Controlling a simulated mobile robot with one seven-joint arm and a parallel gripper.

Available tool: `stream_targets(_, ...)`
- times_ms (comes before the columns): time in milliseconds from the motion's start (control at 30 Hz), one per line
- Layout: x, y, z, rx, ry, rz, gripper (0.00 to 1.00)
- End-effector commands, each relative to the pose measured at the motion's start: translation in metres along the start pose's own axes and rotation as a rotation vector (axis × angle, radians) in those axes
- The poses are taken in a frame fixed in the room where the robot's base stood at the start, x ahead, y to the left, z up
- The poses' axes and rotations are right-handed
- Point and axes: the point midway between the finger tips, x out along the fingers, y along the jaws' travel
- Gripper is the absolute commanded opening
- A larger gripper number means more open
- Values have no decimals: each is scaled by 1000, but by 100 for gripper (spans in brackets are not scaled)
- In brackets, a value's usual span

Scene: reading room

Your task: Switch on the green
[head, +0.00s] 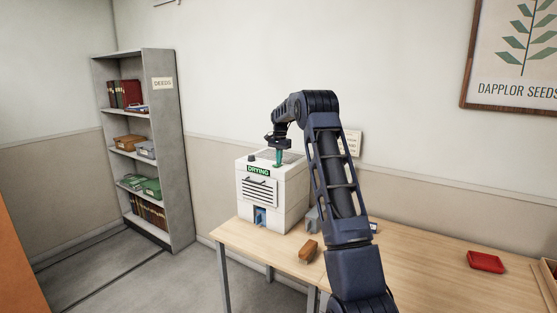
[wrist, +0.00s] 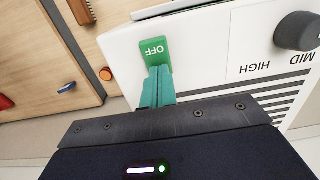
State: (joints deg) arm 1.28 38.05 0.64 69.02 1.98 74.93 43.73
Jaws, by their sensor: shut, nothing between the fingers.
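The white drying machine (head: 262,205), marked "DRYING" in green, stands on the left end of the wooden table. In the wrist view, a green switch (wrist: 153,48) lies on its white top (wrist: 225,60) and shows the word "OFF", upside down in the picture. My gripper (head: 278,163) points down over the machine's top. Its teal fingers (wrist: 158,76) are closed together and empty. Their tips overlap the near edge of the green switch in the wrist view; whether they touch it is unclear. In the head view the switch cannot be made out.
A dark dial (wrist: 298,31) with "HIGH" and "MID" labels sits beside the switch. A brown brush-like object (head: 309,251) lies on the table (head: 420,285) before the machine. A grey shelf (head: 183,150) stands at the left.

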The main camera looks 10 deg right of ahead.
Motion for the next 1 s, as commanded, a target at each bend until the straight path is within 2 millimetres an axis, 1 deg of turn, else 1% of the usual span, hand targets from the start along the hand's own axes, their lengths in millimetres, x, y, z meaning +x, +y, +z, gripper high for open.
stream_targets(33,10,1,-2,1,-21,8,0)
stream_targets(100,12,1,-3,-1,-26,10,0)
stream_targets(533,14,3,-4,2,-24,13,0)
stream_targets(667,14,3,-1,2,-24,13,0)
stream_targets(1000,13,2,14,-1,-31,15,0)
